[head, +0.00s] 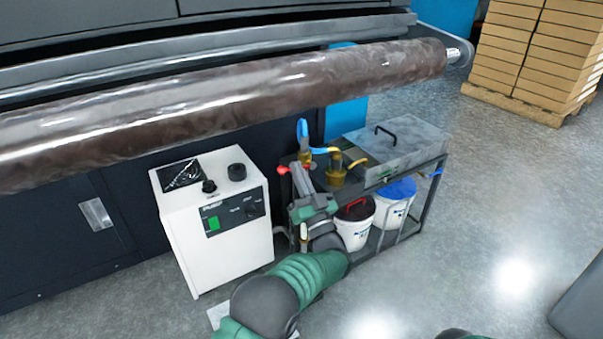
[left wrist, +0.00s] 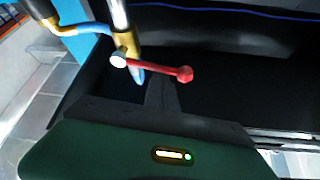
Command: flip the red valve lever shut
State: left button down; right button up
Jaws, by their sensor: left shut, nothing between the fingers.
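The red valve lever (head: 284,169) sticks out to the left of the brass valve (head: 306,156) beside the cart's near left corner. In the left wrist view the red lever (left wrist: 160,70) runs sideways from the brass valve (left wrist: 127,44) and ends in a round red knob. My left gripper (head: 299,176) is shut and empty, just below and right of the lever in the head view. In the left wrist view its dark fingers (left wrist: 161,92) end just under the lever's middle; I cannot tell whether they touch it. My right gripper is not in view.
A metal cart (head: 410,178) carries a lidded grey box (head: 400,146) and a brass pot (head: 336,174). Two white buckets, one blue-lidded (head: 396,190), stand below. A white control unit (head: 220,222) is close on the left. A large dark roll (head: 230,95) hangs above. Open floor lies right.

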pick_arm(q)
jog(key=shift+s+a+f+n+g+y, duration=0.1)
jog(key=shift+f+n+g+y, duration=0.1)
jog(key=shift+f+n+y, duration=0.3)
jog(key=shift+a+f+n+g+y, duration=0.1)
jog(key=shift+f+n+g+y, duration=0.1)
jog(key=shift+n, duration=0.5)
jog(key=shift+d+f, duration=0.1)
jog(key=shift+f, duration=0.05)
